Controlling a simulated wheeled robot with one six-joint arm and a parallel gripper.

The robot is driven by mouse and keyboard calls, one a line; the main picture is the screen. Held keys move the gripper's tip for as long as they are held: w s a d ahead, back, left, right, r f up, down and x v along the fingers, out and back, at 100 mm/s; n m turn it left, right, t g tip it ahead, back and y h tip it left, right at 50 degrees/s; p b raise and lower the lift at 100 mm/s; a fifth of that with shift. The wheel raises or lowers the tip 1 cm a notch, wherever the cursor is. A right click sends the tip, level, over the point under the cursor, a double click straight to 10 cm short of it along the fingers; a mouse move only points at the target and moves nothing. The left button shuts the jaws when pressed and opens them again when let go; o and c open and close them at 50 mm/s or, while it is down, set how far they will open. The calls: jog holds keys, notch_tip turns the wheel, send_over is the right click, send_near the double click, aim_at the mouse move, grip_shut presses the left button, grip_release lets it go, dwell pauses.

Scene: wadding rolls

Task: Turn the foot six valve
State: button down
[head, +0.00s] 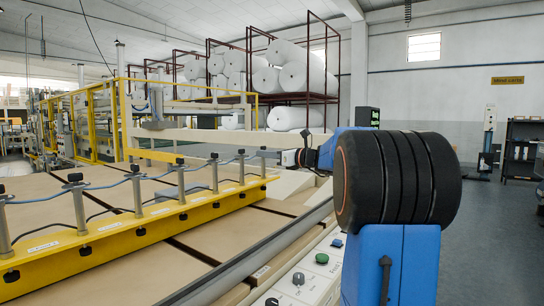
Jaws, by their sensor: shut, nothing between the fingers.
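A yellow beam (140,229) runs from the near left toward the middle. It carries several grey upright posts with dark caps, joined by blue hose; one post (136,190) stands near the beam's middle. Dark knobs (82,251) line the beam's front side. Small labels on the beam are too small to read, so I cannot tell which is foot six or its valve. My blue arm reaches away behind its large black joint. My gripper (288,157) is small and dark at its end, shut and empty, just right of the far posts. Contact with them cannot be made out.
Tan panels (120,275) lie under the beam. A grey rail (262,262) runs along the near side, beside a control panel (310,280) with knobs and a green button (322,258). White rolls (290,78) fill racks behind. Open grey floor (480,240) lies at right.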

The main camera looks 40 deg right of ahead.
aim_at(242, 151)
jog(key=x, duration=0.7)
jog(key=shift+w+a, duration=0.1)
jog(key=shift+w, duration=0.25)
